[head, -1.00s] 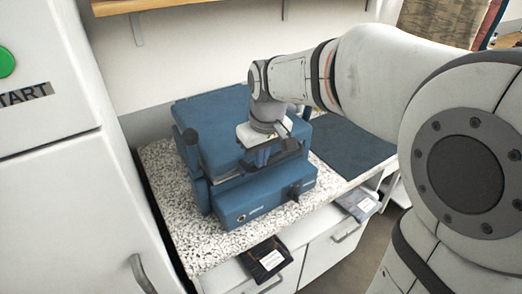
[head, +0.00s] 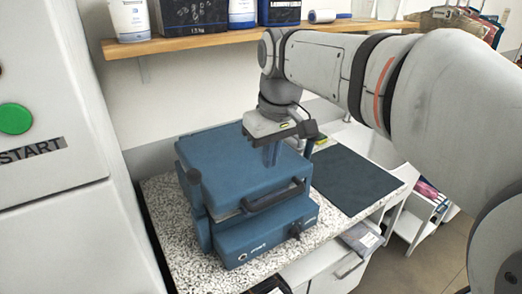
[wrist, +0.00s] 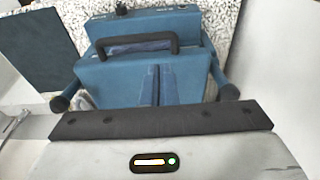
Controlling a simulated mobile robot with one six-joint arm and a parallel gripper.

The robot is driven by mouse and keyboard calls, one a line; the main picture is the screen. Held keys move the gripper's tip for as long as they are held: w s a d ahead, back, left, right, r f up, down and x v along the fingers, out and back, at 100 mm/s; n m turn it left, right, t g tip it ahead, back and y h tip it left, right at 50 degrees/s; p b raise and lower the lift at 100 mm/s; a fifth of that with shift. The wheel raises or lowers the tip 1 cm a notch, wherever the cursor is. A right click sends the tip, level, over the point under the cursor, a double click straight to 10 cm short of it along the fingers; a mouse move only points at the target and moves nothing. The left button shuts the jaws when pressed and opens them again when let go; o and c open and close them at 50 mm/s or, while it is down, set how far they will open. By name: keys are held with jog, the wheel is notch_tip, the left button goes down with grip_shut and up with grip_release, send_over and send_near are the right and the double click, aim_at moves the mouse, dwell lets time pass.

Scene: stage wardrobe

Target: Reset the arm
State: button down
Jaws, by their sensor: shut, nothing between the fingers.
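My gripper (head: 271,160) points down over the top of a blue press (head: 235,172), above and behind its black front handle. In the wrist view my two blue fingers (wrist: 156,86) are together with nothing between them. The press lid is down, though the head view shows a thin gap at its front edge. The press also shows in the wrist view (wrist: 115,72), with its black handle (wrist: 136,44) ahead of the fingertips. Whether the fingertips touch the lid is hard to tell, but they look apart from it.
The press stands on a speckled counter (head: 165,213), with a dark mat (head: 352,182) to its right. A wooden shelf (head: 215,38) with bottles and boxes runs above. A white cabinet with a green START button (head: 15,118) stands at left.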

jog(key=s+d+f+m, duration=0.2)
jog(key=s+d+f, duration=0.2)
jog(key=s+f, duration=0.2)
jog(key=s+d+f+m+t, duration=0.1)
jog(key=s+d+f+m, duration=0.2)
jog(key=s+d+f, duration=0.2)
notch_tip(320, 180, down, 3)
jog(key=shift+s+r+h, duration=0.2)
jog(key=shift+s+h, duration=0.2)
jog(key=shift+s, duration=0.6)
